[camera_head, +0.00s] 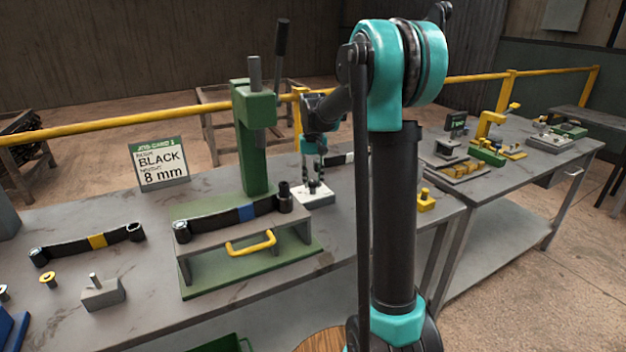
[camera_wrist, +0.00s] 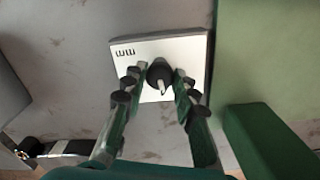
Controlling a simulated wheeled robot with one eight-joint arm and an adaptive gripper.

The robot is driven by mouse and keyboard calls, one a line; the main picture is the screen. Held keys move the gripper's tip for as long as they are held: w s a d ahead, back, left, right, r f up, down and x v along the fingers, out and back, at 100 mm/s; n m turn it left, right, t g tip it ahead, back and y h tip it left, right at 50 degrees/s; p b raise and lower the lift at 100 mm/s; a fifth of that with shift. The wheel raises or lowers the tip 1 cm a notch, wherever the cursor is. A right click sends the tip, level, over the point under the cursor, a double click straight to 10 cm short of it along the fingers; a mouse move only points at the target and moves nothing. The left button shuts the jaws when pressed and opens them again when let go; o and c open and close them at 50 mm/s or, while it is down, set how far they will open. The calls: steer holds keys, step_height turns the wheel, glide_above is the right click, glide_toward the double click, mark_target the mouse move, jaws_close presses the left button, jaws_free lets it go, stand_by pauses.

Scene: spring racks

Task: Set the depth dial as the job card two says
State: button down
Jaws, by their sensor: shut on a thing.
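The depth dial is a white plate (camera_head: 318,198) on the bench right of the green press. In the wrist view the plate (camera_wrist: 190,50) is marked "mm" and carries a black knob (camera_wrist: 160,72) with a pale pointer. My gripper (camera_head: 313,180) points down over the plate, its fingers shut on the knob from both sides. Scale figures are not legible, so I cannot tell the setting.
The tall green press (camera_head: 255,140) stands close left of my gripper. In front is a green fixture (camera_head: 190,285) bearing a blue-banded leaf spring (camera_head: 240,214). A yellow-banded spring (camera_head: 95,241) lies at left. A second bench (camera_head: 560,165) is at right.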

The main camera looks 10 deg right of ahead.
mark_target(313, 182)
steer(key=m, duration=0.5)
steer(key=shift+m, duration=0.3)
steer(key=m, duration=0.5)
steer(key=shift+m, duration=0.3)
steer(key=c, duration=1.2)
jaws_free()
step_height(313, 182, up, 12)
